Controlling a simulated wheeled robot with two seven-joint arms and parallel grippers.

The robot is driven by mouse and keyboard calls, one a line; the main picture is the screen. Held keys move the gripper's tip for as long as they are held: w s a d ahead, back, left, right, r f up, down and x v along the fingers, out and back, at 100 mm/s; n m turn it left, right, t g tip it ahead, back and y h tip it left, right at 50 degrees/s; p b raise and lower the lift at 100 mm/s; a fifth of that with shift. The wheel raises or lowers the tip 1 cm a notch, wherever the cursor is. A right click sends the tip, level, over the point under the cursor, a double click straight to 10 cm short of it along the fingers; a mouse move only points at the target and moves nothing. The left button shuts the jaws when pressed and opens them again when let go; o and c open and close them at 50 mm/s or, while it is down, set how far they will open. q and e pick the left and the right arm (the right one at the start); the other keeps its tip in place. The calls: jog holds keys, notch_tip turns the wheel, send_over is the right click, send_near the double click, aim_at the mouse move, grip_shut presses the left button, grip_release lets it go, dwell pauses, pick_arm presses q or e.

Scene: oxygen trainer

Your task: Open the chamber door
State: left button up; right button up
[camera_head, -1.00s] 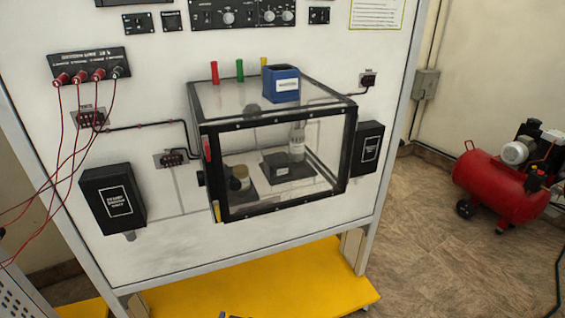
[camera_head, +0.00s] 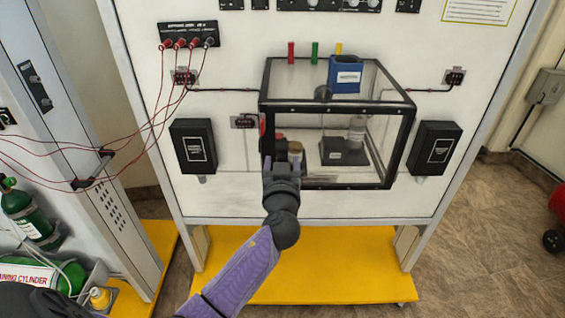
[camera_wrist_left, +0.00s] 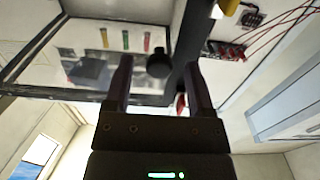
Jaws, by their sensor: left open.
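The chamber (camera_head: 335,108) is a clear box with a black frame on the white panel. Its clear front door (camera_head: 385,150) looks shut. My left gripper (camera_head: 282,166) is at the chamber's lower left front edge and hides that corner. In the left wrist view my left gripper (camera_wrist_left: 159,85) is open with nothing between its fingers. A round black knob (camera_wrist_left: 158,65) shows beyond the gap between the fingertips, and I cannot tell how far off it is. A red piece (camera_head: 263,125) is on the chamber's left edge. My right gripper is not in view.
Red cables (camera_head: 150,125) hang at left. A green cylinder (camera_head: 30,215) is at far left.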

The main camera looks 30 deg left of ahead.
pick_arm(q)
grip_shut()
dwell(1.4)
